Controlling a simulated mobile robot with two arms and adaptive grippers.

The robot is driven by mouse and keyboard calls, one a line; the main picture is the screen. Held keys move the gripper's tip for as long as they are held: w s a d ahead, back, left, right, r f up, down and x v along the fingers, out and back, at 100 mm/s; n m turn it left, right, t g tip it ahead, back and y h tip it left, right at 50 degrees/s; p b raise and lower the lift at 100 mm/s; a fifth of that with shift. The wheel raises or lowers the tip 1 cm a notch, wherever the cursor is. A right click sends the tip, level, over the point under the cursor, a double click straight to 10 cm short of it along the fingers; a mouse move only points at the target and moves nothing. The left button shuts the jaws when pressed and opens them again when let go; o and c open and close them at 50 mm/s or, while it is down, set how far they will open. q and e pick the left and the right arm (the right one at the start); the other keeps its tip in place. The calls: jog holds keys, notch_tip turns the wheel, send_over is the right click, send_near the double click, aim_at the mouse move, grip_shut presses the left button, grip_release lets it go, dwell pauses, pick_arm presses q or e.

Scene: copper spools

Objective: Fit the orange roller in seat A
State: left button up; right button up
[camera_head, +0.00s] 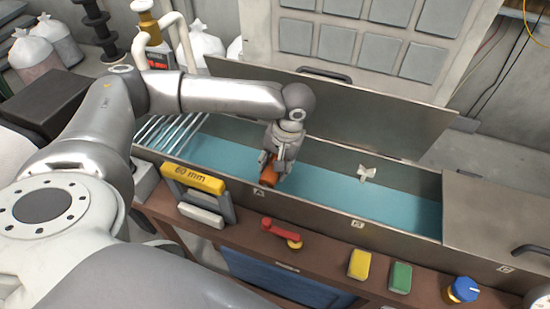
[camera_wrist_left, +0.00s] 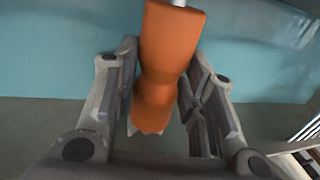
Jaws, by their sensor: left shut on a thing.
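The orange roller (camera_head: 268,176) is in my left gripper (camera_head: 272,160), inside the long trough near the label A (camera_head: 259,191). In the left wrist view, my left gripper (camera_wrist_left: 164,115) has its fingers on both sides of the orange roller (camera_wrist_left: 168,50), around its narrow middle. A grey shaft end (camera_wrist_left: 180,3) shows at the roller's top end. The teal floor lies beyond the roller. Seat A itself is hidden or cannot be made out; only its label shows on the front wall. My right gripper is not in view.
The trough has a teal floor (camera_head: 350,195) and a raised lid (camera_head: 340,105) behind. A white bracket (camera_head: 367,174) sits on its back wall. A yellow 60 mm gauge (camera_head: 193,180), red lever (camera_head: 280,230), yellow block (camera_head: 360,264), green block (camera_head: 400,277) and blue knob (camera_head: 463,289) line the front ledge.

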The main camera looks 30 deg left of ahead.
pick_arm(q)
jog(key=shift+f, duration=0.2)
dwell(0.5)
jog(key=o, duration=1.3)
jog(key=shift+c, duration=0.2)
jog(key=shift+r, duration=0.15)
notch_tip(320, 180, up, 12)
jog(key=d, duration=0.2)
jog(key=shift+w+d+f, duration=0.15)
jog(key=shift+w+f, duration=0.1)
jog(key=shift+w, duration=0.05)
jog(key=shift+f, duration=0.1)
